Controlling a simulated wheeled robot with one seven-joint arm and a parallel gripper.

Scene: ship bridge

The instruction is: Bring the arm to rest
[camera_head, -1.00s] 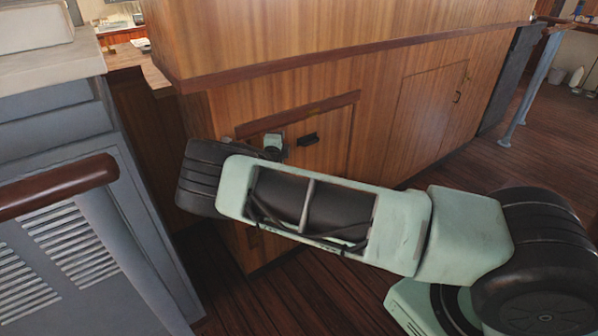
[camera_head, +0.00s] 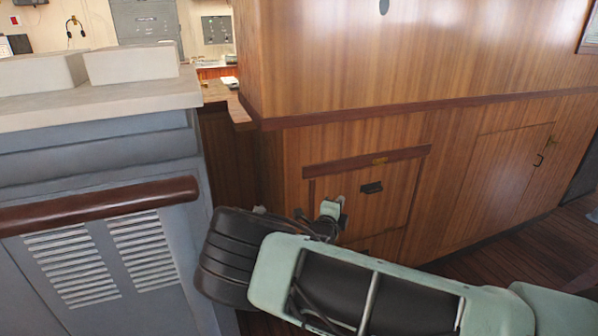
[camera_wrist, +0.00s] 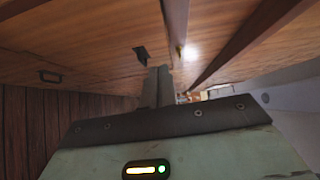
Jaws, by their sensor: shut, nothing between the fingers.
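My arm (camera_head: 370,290), pale green and black, reaches from the lower right across the front of the wooden cabinet. It is bent at its black joint near the picture's middle. My gripper (camera_head: 332,210) shows small beyond that joint, in front of the cabinet's lower panel. In the wrist view my gripper (camera_wrist: 158,86) has its two fingers together, with nothing held. Whether it touches the cabinet I cannot tell.
The wooden cabinet (camera_head: 460,150) has a panel with a dark pull (camera_head: 372,188) close by my gripper. A grey console (camera_head: 90,150) with a brown handrail (camera_head: 100,206) stands at left. Wood floor (camera_head: 520,250) is clear at right.

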